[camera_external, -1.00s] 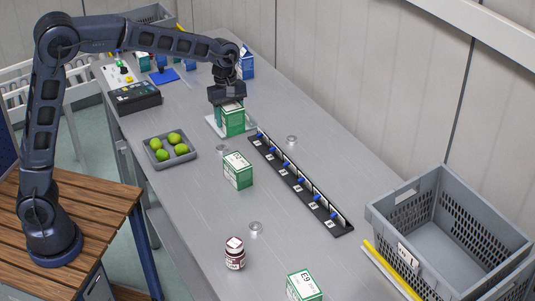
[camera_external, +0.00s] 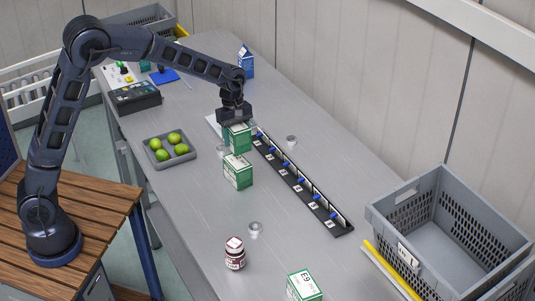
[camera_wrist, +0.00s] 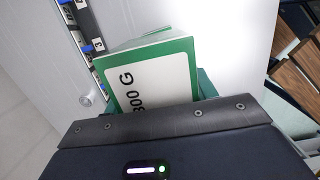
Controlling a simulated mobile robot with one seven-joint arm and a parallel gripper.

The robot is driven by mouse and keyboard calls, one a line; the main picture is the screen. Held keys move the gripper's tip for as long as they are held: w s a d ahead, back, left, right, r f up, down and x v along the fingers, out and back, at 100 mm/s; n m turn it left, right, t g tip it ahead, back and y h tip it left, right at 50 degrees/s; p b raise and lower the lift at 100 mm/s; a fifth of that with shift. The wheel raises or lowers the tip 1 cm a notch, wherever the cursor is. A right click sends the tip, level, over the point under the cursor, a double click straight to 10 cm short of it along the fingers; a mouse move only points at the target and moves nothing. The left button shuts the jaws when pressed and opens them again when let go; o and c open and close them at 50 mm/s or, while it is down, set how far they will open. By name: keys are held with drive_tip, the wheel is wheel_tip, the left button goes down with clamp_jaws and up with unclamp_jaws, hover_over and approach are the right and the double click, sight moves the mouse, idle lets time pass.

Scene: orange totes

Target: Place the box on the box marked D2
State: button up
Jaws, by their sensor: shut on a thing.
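My gripper (camera_external: 235,122) is shut on a green and white box (camera_external: 238,138) above the bench. The held box also shows in the wrist view (camera_wrist: 155,78), with "300 G" on its white face. Another green and white box (camera_external: 238,172) stands upright on the bench, just below the held box in the picture; I cannot read its mark. A third such box (camera_external: 304,286), at the front edge of the picture, reads E9. The fingertips are largely hidden by the held box.
A black rail with blue clips (camera_external: 300,185) runs to the right of the boxes. A grey tray of green fruit (camera_external: 188,155) is on the left. A brown jar (camera_external: 235,255), a metal cup (camera_external: 255,229) and a grey crate (camera_external: 405,208) are nearer the front.

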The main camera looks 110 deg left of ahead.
drive_tip(key=shift+f, duration=3.15)
drive_tip(key=shift+f, duration=0.15)
drive_tip(key=o, duration=1.1)
drive_tip(key=shift+c, duration=0.2)
drive_tip(key=r, duration=0.4)
drive_tip(key=s+a+r, duration=0.1)
drive_tip(key=r, duration=0.7)
drive_tip(key=shift+s+a, duration=0.15)
drive_tip(key=shift+r, duration=0.1)
